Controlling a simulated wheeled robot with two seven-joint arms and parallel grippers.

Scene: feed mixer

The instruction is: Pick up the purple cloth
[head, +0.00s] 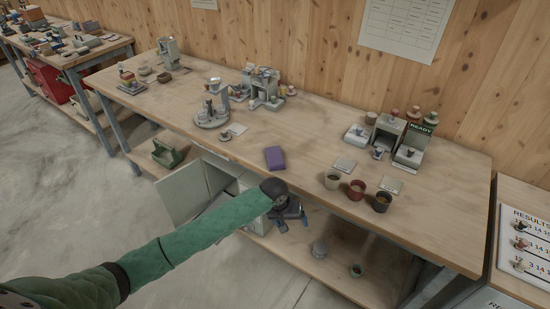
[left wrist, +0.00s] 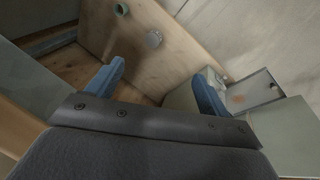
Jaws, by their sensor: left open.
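The purple cloth (head: 275,158) lies folded flat near the front edge of the workbench top (head: 230,155) in the head view. My left gripper (head: 293,222) is in front of the bench edge, below and to the right of the cloth, and apart from it. It is open and empty, with two blue fingers spread in the left wrist view (left wrist: 156,85). The cloth does not show in the left wrist view. My right gripper is not in view.
An open cabinet door (head: 187,190) and a lower shelf (head: 335,270) lie under the bench. The top around the cloth is mostly clear.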

